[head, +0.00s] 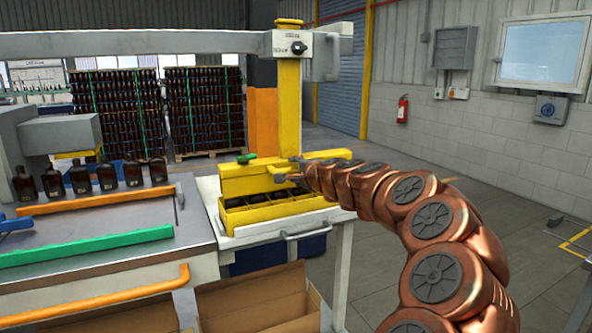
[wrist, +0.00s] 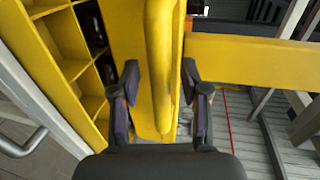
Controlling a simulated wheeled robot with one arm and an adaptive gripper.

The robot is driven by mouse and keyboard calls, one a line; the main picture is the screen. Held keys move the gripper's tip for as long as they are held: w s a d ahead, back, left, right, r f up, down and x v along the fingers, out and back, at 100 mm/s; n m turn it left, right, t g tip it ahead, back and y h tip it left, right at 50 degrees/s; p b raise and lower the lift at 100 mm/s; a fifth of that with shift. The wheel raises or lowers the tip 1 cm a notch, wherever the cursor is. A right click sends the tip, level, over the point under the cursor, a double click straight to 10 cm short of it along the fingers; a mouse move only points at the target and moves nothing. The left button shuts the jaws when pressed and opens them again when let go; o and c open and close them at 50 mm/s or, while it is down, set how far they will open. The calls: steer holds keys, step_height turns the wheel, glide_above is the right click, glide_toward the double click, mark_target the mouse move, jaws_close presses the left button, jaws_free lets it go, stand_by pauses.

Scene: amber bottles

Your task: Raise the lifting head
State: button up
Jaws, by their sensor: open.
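The yellow lifting head (head: 250,180) is a long box on the yellow column (head: 289,105), low over a yellow divided crate (head: 228,221). In the wrist view the lifting head (wrist: 122,35) fills the middle, with a yellow bar-like handle (wrist: 161,50) along its face. The crate's cells (wrist: 62,45) show at left, with dark bottles partly hidden at the head's edge. My gripper (head: 290,176) is at the front of the lifting head. In the wrist view my gripper (wrist: 160,82) is open, one finger on each side of the handle; I cannot tell whether either touches it.
A bench on the left holds a row of amber bottles (head: 108,176), an orange rail (head: 95,200) and a green rail (head: 90,246). A control box with a knob (head: 298,48) is high on the column. Open cartons (head: 262,300) are below.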

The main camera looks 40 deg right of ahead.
steer(key=shift+w, duration=0.15)
jaws_close()
stand_by(0.4)
